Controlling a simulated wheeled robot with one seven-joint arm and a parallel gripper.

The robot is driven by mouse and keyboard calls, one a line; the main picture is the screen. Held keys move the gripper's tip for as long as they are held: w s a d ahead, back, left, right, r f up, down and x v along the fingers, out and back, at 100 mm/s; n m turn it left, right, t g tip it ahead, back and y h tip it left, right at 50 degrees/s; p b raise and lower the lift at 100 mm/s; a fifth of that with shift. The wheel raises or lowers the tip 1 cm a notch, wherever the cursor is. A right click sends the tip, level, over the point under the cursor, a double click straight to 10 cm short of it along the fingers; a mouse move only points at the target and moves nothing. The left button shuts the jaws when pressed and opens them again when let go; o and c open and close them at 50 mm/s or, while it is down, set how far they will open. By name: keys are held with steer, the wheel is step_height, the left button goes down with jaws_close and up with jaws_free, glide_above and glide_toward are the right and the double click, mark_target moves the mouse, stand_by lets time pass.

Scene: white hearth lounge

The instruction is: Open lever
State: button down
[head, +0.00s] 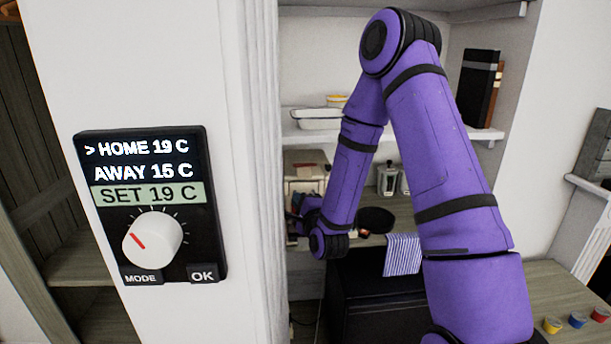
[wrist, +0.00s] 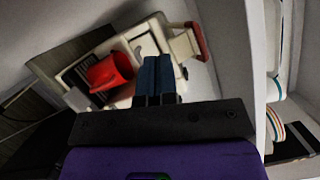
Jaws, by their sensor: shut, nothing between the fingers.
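A cream machine (wrist: 152,38) stands on a shelf in the wrist view, with a red-tipped lever (wrist: 198,42) sticking out at its right side. The machine also shows in the head view (head: 306,165), partly hidden by my arm. My gripper (wrist: 157,62) is shut with its blue fingers together and empty. Its fingertips point at the machine, left of and apart from the red tip in the picture. I cannot tell how far they are from the machine's surface. In the head view my gripper (head: 297,215) is small and dark before the machine.
A red cup (wrist: 110,72) sits at the machine, left of my fingers. In the head view, white dishes (head: 318,118) stand on the shelf above, and a dark pan (head: 375,219) and striped cloth (head: 402,254) lie right of my gripper. A white wall with a thermostat (head: 150,205) stands left.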

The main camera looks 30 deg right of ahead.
steer(key=s+f+m+h, duration=0.1)
steer(key=s+m+h, duration=0.1)
steer(key=m, duration=0.6)
steer(key=m+h, duration=0.4)
steer(key=m, duration=0.7)
glide_toward(304, 170)
steer(key=f+x, duration=0.1)
steer(key=x, duration=0.2)
steer(key=w+r, duration=0.1)
steer(key=w+d+r, duration=0.1)
steer(key=r, duration=0.1)
steer(key=shift+r, duration=0.1)
steer(key=shift+w+a, duration=0.1)
